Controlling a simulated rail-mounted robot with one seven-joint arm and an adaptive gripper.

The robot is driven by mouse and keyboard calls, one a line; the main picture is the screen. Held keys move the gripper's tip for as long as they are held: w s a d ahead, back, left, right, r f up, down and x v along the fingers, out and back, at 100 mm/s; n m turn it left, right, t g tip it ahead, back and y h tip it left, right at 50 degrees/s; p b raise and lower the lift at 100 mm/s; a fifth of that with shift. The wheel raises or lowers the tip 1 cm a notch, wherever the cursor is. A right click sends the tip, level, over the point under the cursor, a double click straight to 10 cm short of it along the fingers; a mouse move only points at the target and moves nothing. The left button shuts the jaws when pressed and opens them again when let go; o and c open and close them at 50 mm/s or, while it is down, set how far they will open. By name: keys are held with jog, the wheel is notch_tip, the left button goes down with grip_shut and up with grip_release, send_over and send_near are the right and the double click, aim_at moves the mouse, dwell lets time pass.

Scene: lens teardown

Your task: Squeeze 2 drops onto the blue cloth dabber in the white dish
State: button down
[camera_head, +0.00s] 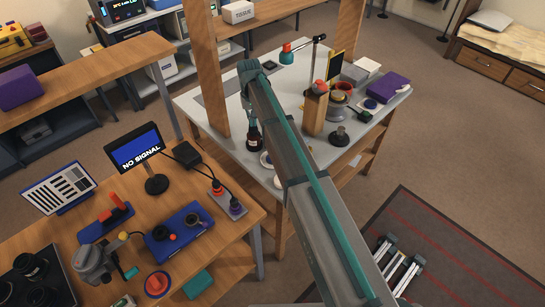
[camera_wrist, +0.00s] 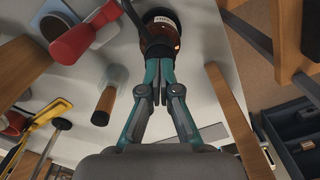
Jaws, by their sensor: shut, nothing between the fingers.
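An amber bottle (camera_wrist: 163,30) with a white label and a dark top stands at the top of the wrist view. In the head view the dark bottle (camera_head: 254,140) is on the pale worktable, below my arm's end. My gripper (camera_wrist: 160,58) is shut and empty, its fingers pointing at the bottle's dark top; I cannot tell whether they touch it.
A wooden block (camera_head: 314,112) with a red top and a dark round-based stand (camera_head: 339,136) stand right of my arm. A wooden post (camera_head: 208,70) rises at the table's left. A red-handled tool (camera_wrist: 82,38) is at the wrist view's upper left.

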jog(key=shift+r+p, duration=0.85)
jog(key=shift+r, duration=0.65)
jog(key=shift+r, duration=0.15)
notch_tip(320, 180, up, 6)
jog(key=p, duration=0.3)
dwell(0.4)
